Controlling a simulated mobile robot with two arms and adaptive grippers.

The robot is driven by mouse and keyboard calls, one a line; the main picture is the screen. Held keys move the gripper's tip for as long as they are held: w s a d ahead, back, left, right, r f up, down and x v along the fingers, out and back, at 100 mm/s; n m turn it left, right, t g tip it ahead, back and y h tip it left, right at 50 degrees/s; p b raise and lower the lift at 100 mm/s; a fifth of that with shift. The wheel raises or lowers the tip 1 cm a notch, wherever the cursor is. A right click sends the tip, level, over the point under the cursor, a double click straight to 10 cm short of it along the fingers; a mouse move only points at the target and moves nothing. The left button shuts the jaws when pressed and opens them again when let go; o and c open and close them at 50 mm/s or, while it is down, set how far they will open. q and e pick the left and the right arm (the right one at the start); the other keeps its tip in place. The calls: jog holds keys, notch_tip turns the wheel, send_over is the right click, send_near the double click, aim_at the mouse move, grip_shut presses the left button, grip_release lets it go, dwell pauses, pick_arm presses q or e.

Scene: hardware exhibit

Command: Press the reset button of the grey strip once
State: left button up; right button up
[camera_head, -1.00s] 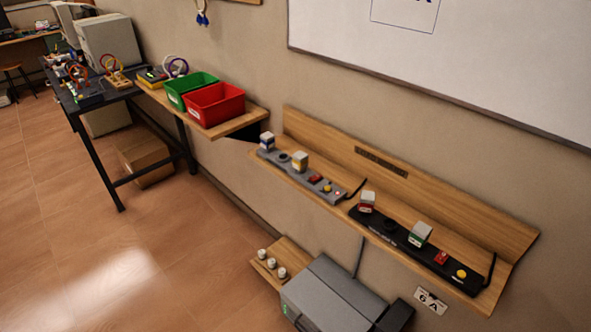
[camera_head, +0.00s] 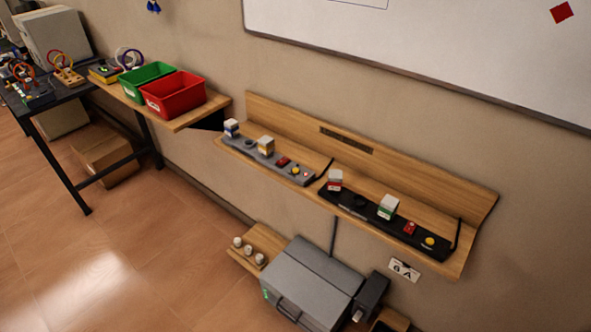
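The grey strip (camera_head: 264,160) lies on the left half of the wooden wall shelf (camera_head: 420,187). It carries a white-and-blue block (camera_head: 231,127) at its left end and a white-and-tan block (camera_head: 265,146) near its middle. Towards its right end are a red switch (camera_head: 283,161), a small yellow button (camera_head: 296,170) and a small red light (camera_head: 306,174). Labels are too small to read, so I cannot tell for sure which is the reset button. Neither of my grippers is in view.
A black strip (camera_head: 350,206) with similar blocks, a red switch and a yellow button lies right of the grey one. A grey box-like machine (camera_head: 315,268) stands below the shelf. Green (camera_head: 147,78) and red (camera_head: 173,95) bins sit at left. Floor (camera_head: 130,250) is open at front left.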

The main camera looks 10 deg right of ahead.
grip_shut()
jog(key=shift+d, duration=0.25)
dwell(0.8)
